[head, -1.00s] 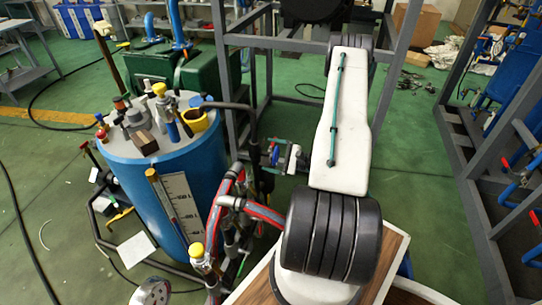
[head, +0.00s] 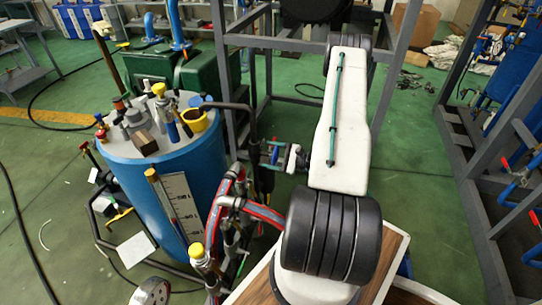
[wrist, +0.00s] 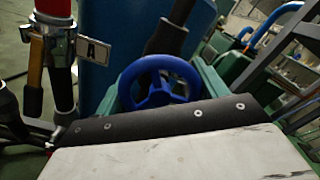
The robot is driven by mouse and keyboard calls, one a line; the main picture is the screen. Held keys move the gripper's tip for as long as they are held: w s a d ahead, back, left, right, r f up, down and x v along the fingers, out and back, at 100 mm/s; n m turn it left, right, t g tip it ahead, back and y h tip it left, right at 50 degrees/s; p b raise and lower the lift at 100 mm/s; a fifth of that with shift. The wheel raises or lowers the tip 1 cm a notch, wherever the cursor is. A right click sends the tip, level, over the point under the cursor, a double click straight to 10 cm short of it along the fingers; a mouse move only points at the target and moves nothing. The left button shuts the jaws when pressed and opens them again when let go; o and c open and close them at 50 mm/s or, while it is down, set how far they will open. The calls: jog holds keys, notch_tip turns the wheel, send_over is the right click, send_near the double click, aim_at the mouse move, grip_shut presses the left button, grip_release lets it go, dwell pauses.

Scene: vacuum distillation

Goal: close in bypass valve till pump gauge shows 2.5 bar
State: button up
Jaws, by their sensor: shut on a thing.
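The blue valve handwheel (wrist: 160,84) is in the middle of the wrist view, with a dark valve stem behind it. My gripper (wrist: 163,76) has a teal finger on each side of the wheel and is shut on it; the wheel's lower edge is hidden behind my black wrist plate. In the head view the blue wheel (head: 275,153) shows small, left of my white arm. A round white-faced gauge (head: 151,292) is cut off at the bottom edge of the head view. Its reading is too small to tell, and so is whether it is the pump gauge.
A blue tank (head: 165,195) with many top fittings stands at left. Red-and-grey hoses (head: 258,211) and pipes run close beside my arm. Grey frame posts (head: 228,75) stand behind and at right. A tag lettered A (wrist: 92,51) hangs on a nearby pipe.

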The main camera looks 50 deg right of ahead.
aim_at(277, 156)
jog(key=m, duration=1)
dwell(0.5)
jog(key=o, duration=1)
jog(key=shift+v, duration=3.9)
